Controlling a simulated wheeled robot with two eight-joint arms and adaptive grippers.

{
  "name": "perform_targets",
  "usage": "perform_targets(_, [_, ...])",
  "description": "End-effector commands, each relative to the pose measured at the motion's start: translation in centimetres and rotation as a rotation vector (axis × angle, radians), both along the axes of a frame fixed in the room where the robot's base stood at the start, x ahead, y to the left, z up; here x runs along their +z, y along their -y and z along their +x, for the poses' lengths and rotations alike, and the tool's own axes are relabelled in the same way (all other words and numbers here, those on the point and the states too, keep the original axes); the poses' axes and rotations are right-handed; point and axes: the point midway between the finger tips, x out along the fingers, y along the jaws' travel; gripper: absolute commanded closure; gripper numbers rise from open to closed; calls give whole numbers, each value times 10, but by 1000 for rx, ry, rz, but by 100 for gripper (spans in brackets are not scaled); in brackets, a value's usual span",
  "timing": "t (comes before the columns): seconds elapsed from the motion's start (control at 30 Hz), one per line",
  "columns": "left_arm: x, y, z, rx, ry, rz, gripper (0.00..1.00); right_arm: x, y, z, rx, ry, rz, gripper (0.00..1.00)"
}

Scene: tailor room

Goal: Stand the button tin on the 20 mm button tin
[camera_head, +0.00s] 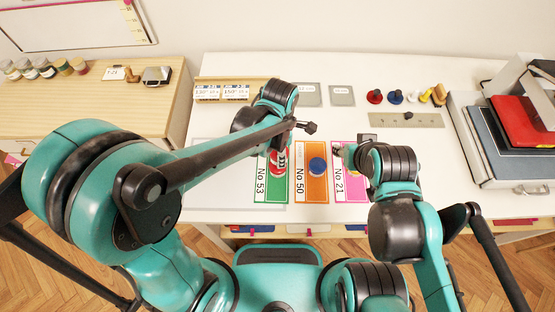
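I cannot read which items are the two button tins. A red-and-white round item (278,162) stands on the green No 53 card, and a blue round item (317,165) is on the orange No 50 card. My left gripper (300,124) hangs just above and behind the green card; its fingers are small and dark. My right gripper (351,144) is over the far end of the pink No 21 card and hides part of it. Whether either gripper holds anything is too small to tell.
Two grey labelled squares (342,96) lie at the back of the white table. Red and blue knobbed items (375,96) stand at the back right, behind a metal strip (406,120). Several small jars (45,68) stand on the left cabinet.

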Motion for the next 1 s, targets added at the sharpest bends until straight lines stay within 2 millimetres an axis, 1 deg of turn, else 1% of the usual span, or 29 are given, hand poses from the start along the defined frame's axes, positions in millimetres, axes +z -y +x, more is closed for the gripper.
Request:
perform_targets(0.17, [-10,-5,-1,-1,0,0,84,-4,0,0,0,0,0,60])
perform_targets(0.3, [-32,-4,-1,-1,0,0,84,-12,0,0,0,0,0,60])
perform_targets(0.4, [-43,-4,-1,-1,0,0,84,-15,0,0,0,0,0,60])
perform_targets(0.63, [-43,-4,-1,-1,0,0,84,-14,0,0,0,0,0,60])
perform_targets(0.77, [-47,-4,-1,-1,0,0,84,-18,0,0,0,0,0,60])
perform_targets(0.8, [-46,-4,-1,-1,0,0,48,-18,0,0,0,0,0,60])
perform_targets(0.87, [-46,-4,-1,-1,0,0,32,-17,0,0,0,0,0,60])
perform_targets(1.0, [-46,-4,-1,-1,0,0,32,-17,0,0,0,0,0,60])
